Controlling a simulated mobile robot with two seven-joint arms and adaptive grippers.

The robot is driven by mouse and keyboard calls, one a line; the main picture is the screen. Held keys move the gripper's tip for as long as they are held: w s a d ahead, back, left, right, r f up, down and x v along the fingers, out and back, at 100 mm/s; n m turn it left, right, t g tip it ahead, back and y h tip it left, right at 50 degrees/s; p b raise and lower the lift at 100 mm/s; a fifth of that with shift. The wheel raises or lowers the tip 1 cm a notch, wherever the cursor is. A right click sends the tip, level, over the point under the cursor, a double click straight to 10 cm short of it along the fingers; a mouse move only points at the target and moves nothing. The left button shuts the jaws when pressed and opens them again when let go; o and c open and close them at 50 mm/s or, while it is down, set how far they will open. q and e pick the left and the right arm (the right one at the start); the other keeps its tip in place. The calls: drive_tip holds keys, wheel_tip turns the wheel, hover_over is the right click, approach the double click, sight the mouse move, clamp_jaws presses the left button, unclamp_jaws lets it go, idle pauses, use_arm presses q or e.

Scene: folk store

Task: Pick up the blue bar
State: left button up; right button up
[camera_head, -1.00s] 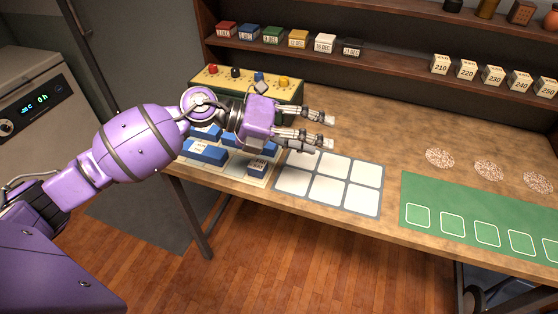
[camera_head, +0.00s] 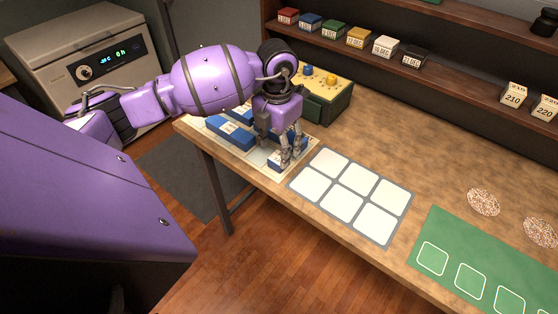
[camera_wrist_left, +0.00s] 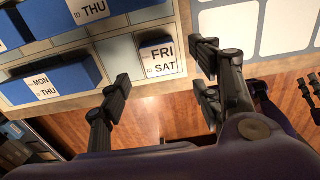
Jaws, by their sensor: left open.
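Several blue bars with white day labels lie on a pale board (camera_head: 262,158) at the table's left end. One long bar (camera_head: 230,132) lies left of my left gripper (camera_head: 290,155). In the left wrist view, a bar marked MON to THU (camera_wrist_left: 52,82) lies at the left and another ending in THU (camera_wrist_left: 95,10) at the top. A short block marked FRI to SAT (camera_wrist_left: 158,60) shows between the spread fingers of the left gripper (camera_wrist_left: 162,64). The gripper is open and points down over this block. I cannot tell whether a finger touches it. The arm hides part of the board.
A green box with coloured knobs (camera_head: 331,97) stands behind the board. A six-square white mat (camera_head: 352,196) lies to the right, then a green mat (camera_head: 470,255). A shelf with coloured blocks (camera_head: 355,37) runs along the back. Bare tabletop (camera_head: 420,130) lies between.

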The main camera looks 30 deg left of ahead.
sight(279, 157)
use_arm(q)
drive_tip(key=f, duration=0.5)
drive_tip(key=shift+w+f+p, duration=0.15)
drive_tip(key=shift+w+p, duration=0.15)
drive_tip(key=c, duration=1.2)
